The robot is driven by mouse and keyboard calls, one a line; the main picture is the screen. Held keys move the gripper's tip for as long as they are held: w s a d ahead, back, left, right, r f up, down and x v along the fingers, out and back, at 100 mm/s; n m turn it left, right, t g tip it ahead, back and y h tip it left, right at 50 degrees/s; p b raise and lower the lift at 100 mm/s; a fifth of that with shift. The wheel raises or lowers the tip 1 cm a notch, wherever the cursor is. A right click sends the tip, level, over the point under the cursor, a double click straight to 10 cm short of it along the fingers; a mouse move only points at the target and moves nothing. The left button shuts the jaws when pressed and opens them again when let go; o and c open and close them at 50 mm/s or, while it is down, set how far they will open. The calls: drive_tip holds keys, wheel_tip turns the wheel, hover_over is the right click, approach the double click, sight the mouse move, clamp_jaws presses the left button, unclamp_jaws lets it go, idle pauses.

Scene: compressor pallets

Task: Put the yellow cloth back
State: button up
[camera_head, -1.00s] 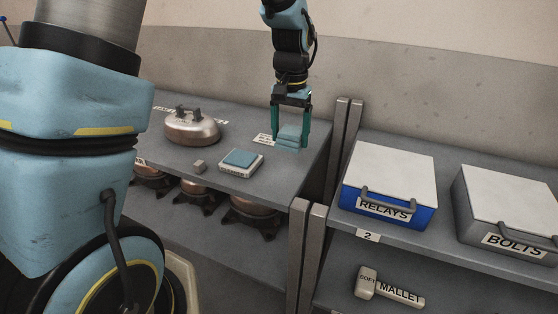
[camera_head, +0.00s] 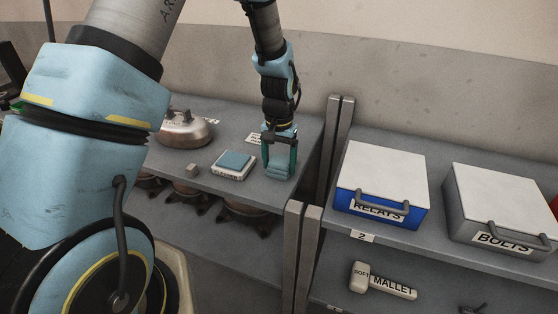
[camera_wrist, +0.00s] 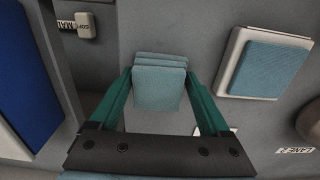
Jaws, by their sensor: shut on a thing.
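I see no yellow cloth in either view. My gripper (camera_head: 279,150) is shut on a folded light-blue cloth (camera_head: 279,172), which has several stacked layers. The cloth also shows between the two green fingers in the wrist view (camera_wrist: 159,88). It is over the grey shelf top, to the right of a white holder (camera_head: 219,175) with a blue pad (camera_head: 235,159) on it. The pad and holder also show at upper right in the wrist view (camera_wrist: 262,68). I cannot tell whether the held cloth touches the shelf.
Posts (camera_head: 338,130) rise on the right. Beyond them are a blue RELAYS box (camera_head: 380,185), a grey BOLTS box (camera_head: 500,205) and a soft mallet (camera_head: 383,283) below.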

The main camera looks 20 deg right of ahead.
sight(279, 160)
drive_tip(key=shift+f, duration=0.15)
drive_tip(key=o, duration=1.2)
drive_tip(key=shift+c, duration=0.2)
wheel_tip(279, 160, up, 12)
drive_tip(key=r+b, duration=0.1)
drive_tip(key=b, duration=0.2)
drive_tip(key=s+a+f+n, duration=0.1)
drive_tip(key=s+a+n, duration=0.1)
drive_tip(key=a, duration=1.3)
drive_tip(key=s+a+n+t, duration=0.1)
drive_tip(key=a+n, duration=0.4)
drive_tip(key=a, duration=1)
drive_tip(key=shift+s+f+t, duration=0.3)
drive_tip(key=shift+s+f, duration=0.1)
